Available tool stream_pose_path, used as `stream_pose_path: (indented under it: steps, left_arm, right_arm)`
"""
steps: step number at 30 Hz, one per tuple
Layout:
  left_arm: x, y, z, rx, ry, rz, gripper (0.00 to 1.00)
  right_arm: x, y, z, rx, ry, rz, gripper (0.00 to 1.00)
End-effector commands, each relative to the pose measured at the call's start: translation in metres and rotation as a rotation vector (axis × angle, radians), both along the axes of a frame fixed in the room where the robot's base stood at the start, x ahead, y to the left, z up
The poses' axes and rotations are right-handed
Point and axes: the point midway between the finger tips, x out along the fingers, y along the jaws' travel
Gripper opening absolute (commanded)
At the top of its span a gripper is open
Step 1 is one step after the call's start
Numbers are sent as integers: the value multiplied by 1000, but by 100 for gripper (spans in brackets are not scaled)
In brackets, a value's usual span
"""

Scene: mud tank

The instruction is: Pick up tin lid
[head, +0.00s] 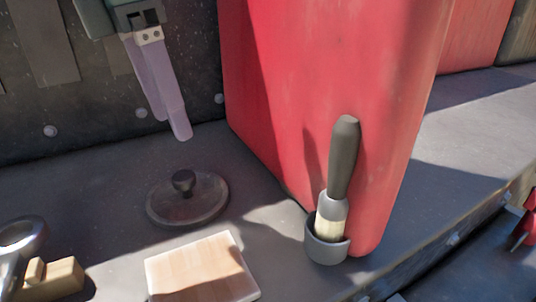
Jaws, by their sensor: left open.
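The tin lid (187,207) is a dark round disc with a black knob in its middle. It lies flat, knob up, on the grey ledge, left of centre. My left gripper (171,127) hangs from the top with its pale purple fingers pointing down. It is open and empty, above and a little behind the lid, not touching it. My right gripper is not in view.
A large red container (300,85) stands right of the lid. A dark-handled brush (345,160) stands in a small grey cup (328,250) beside it. A wooden board (200,268) lies in front; a metal ring-shaped item (22,232) and wooden block (55,278) sit at left.

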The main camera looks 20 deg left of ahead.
Motion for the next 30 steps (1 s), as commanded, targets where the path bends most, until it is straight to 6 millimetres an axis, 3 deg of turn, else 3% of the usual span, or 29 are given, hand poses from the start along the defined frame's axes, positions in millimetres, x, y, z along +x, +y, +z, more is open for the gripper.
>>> stream_pose_path:
  steps: [4,22,30]
  left_arm:
    - [0,16,-10,59,17,26,76]
    - [13,15,-87,52,17,22,76]
    - [15,15,-97,52,12,22,76]
  right_arm:
    - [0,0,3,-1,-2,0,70]
    - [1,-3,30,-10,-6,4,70]
    - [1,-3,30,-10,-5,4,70]
